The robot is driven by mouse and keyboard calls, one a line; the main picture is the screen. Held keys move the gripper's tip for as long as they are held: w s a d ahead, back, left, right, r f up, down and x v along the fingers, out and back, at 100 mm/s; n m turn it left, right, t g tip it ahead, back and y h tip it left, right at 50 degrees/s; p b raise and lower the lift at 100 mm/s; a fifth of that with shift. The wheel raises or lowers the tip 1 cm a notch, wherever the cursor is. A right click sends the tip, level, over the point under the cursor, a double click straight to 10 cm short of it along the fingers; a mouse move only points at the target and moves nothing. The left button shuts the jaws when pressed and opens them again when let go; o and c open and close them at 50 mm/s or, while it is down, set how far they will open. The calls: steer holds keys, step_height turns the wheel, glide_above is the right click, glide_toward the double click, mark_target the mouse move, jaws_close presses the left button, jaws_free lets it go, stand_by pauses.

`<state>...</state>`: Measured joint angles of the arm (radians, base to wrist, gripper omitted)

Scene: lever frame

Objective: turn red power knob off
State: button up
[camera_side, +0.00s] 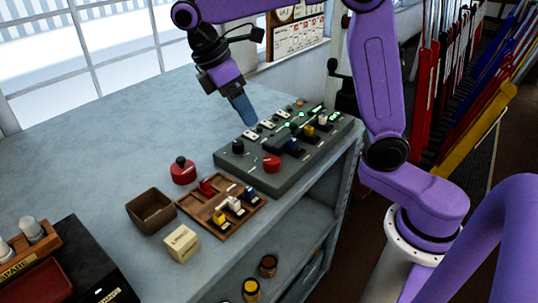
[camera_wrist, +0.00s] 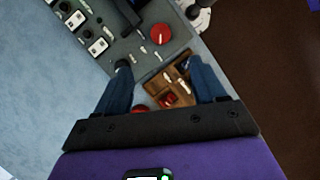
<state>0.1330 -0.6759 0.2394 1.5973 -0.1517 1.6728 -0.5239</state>
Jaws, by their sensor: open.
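The red power knob (camera_side: 271,162) sits on the near edge of a grey control panel (camera_side: 298,180). It also shows in the wrist view (camera_wrist: 161,34), beyond the fingertips near the top. Which way it is turned is too small to tell. My gripper (camera_side: 248,120) points down above the far left part of the panel, apart from the red knob. In the wrist view my gripper (camera_wrist: 161,70) has its two blue fingers spread wide with nothing held between them.
A wooden tray (camera_side: 216,222) with several small coloured parts lies in front of the panel. Beside it are a red piece with a black top (camera_side: 183,171), an open brown box (camera_side: 151,210) and a cream block (camera_side: 182,242). The table (camera_side: 110,130) is clear at the back left.

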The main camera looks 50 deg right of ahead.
mark_target(271, 159)
steer(key=x, duration=1.5)
steer(key=shift+f, duration=0.15)
steer(key=c, duration=1)
